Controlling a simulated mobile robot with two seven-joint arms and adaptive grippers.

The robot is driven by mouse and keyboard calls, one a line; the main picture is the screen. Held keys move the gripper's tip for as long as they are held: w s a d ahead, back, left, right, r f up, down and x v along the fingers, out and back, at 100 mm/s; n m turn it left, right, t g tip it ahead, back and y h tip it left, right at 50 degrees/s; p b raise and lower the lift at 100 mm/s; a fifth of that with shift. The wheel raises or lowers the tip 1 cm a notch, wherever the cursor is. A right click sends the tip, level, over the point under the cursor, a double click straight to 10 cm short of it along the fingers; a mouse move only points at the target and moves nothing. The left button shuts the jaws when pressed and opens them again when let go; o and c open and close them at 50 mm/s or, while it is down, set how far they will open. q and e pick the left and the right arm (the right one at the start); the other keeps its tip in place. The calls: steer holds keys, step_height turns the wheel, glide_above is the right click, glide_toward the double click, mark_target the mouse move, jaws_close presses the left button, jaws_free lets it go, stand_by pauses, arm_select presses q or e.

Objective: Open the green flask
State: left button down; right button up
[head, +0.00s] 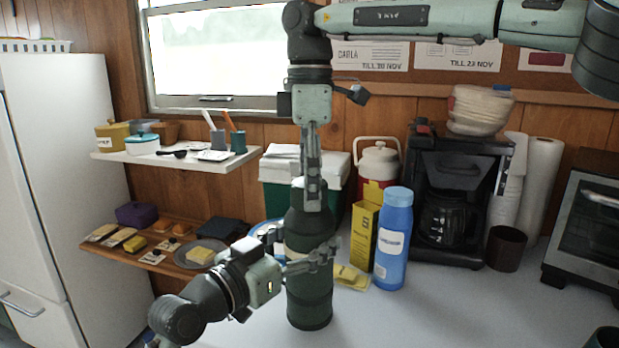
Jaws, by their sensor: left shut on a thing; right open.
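The dark green flask (309,300) stands upright on the pale counter in the middle of the head view. My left gripper (318,258) comes in from the lower left and is shut on the flask's body at mid height. My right gripper (312,196) points straight down from above at the flask's top and is open. Its fingers hide much of the flask's neck and cap, so I cannot tell whether they touch the cap.
A blue bottle (394,240) and a yellow box (364,246) stand close to the right of the flask. Behind are a red-and-white jug (378,160), a green cooler (275,170) and a coffee maker (452,195).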

steer(key=c, duration=1.2)
steer(key=n, duration=0.9)
steer(key=shift+n, duration=0.3)
steer(key=n, duration=1)
steer(key=shift+n, duration=0.3)
steer(key=n, duration=0.7)
steer(key=shift+r+n, duration=0.1)
steer(key=shift+n, duration=0.3)
steer(key=n, duration=0.4)
steer(key=shift+n, duration=0.4)
steer(key=n, duration=1)
steer(key=shift+r, duration=0.25)
